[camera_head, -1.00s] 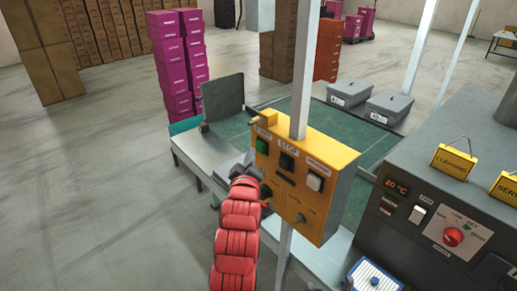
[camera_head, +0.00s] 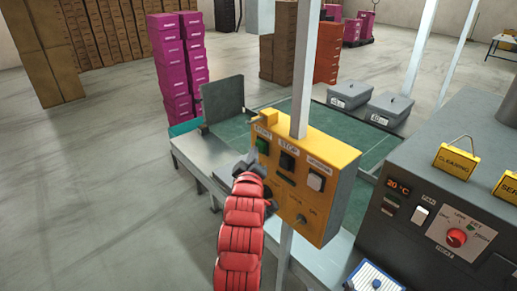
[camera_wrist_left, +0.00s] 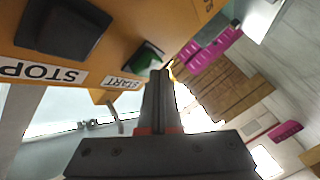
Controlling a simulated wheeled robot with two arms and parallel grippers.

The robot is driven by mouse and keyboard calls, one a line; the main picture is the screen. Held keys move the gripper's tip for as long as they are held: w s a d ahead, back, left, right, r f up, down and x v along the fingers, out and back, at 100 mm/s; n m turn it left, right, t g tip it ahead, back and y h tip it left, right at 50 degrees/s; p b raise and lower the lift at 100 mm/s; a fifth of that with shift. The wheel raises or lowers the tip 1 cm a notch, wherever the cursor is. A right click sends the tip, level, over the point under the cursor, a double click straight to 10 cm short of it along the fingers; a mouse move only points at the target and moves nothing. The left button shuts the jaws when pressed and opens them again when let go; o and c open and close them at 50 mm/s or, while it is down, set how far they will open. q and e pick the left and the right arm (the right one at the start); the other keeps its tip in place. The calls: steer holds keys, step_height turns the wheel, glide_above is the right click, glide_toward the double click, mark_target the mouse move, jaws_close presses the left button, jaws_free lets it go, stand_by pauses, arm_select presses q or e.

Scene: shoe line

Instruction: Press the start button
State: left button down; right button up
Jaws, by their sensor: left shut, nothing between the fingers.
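The yellow control box (camera_head: 335,170) hangs on a pale post. The green start button (camera_head: 262,146) is at its upper left, under a START label. In the left wrist view the start button (camera_wrist_left: 143,57) is partly in shadow beside the START label (camera_wrist_left: 122,83). My left gripper (camera_head: 255,163) is just below the start button in the head view. Its fingers are shut and empty in the wrist view (camera_wrist_left: 158,75), with the tips close to the button; I cannot tell whether they touch it. My right gripper is not in view.
The dark stop button (camera_head: 287,161) and a white button (camera_head: 315,181) sit right of the start button. A dark machine with a red knob (camera_head: 456,238) stands at right. A green-topped conveyor (camera_head: 375,143) lies behind the box. Open floor is at left.

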arm_select(q)
steer(key=shift+w+d+b, duration=0.2)
steer(key=shift+d+b, duration=0.15)
steer(key=shift+b, duration=0.1)
stand_by(0.3)
steer(key=shift+a, duration=0.15)
steer(key=shift+s+a, duration=0.55)
steer(key=shift+a, duration=0.1)
steer(key=s+a, duration=0.1)
steer(key=a, duration=0.1)
steer(key=s+a, duration=0.2)
steer(key=shift+b, duration=0.35)
steer(key=shift+w, duration=0.1)
stand_by(0.7)
